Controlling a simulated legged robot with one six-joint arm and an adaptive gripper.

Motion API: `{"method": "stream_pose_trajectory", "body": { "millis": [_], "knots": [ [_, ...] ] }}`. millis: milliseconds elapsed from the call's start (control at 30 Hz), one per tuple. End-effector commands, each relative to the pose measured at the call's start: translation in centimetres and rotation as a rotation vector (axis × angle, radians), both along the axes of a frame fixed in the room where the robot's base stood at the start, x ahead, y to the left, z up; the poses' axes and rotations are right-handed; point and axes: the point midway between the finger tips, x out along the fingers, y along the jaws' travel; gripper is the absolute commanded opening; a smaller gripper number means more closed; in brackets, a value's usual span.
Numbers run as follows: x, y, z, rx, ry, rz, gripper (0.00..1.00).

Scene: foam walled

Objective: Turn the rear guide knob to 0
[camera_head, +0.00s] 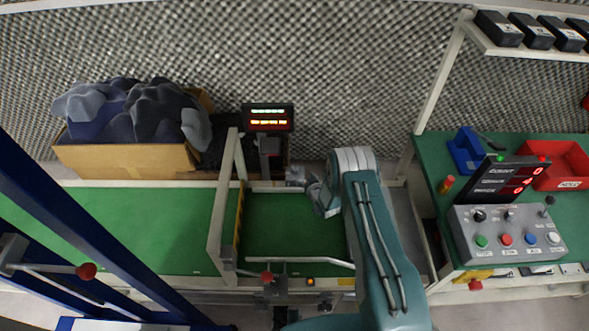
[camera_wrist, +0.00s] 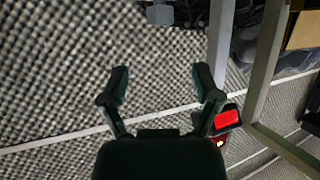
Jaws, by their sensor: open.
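My gripper (camera_wrist: 160,82) is open and empty in the wrist view, with its two dark fingers spread and the woven grey wall behind them. In the head view my gripper (camera_head: 298,178) is small, at the back edge of the green bed, left of my bent arm. I cannot make out the rear guide knob or its scale clearly. A small grey block (camera_wrist: 160,13) at the top of the wrist view, beyond the fingertips and apart from them, may be part of the guide; I cannot tell. A red knob (camera_head: 267,277) stands at the front of the bed.
A lit display (camera_head: 268,118) stands behind the bed; a carton (camera_head: 125,160) of dark cloth is left of it. A pale frame (camera_head: 226,200) crosses the bed's left side. At right is a button panel (camera_head: 507,237). A blue post (camera_head: 80,210) crosses the left foreground.

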Motion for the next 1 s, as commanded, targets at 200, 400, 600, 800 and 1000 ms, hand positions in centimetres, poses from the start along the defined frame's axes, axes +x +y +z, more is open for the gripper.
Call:
{"method": "stream_pose_trajectory", "body": {
  "millis": [200, 400, 600, 800, 1000],
  "knots": [
    [0.2, 0.4, -1.1, 0.009, -0.009, 0.007, 0.82],
    [2.1, 1.3, -2.0, 0.008, -0.008, 0.007, 0.82],
    [4.0, 2.0, -2.9, 0.008, -0.007, 0.006, 0.82],
    [5.7, 2.7, -3.6, 0.008, -0.006, 0.007, 0.82],
    [7.1, 3.3, -4.3, 0.008, -0.005, 0.008, 0.82]
  ]
}}
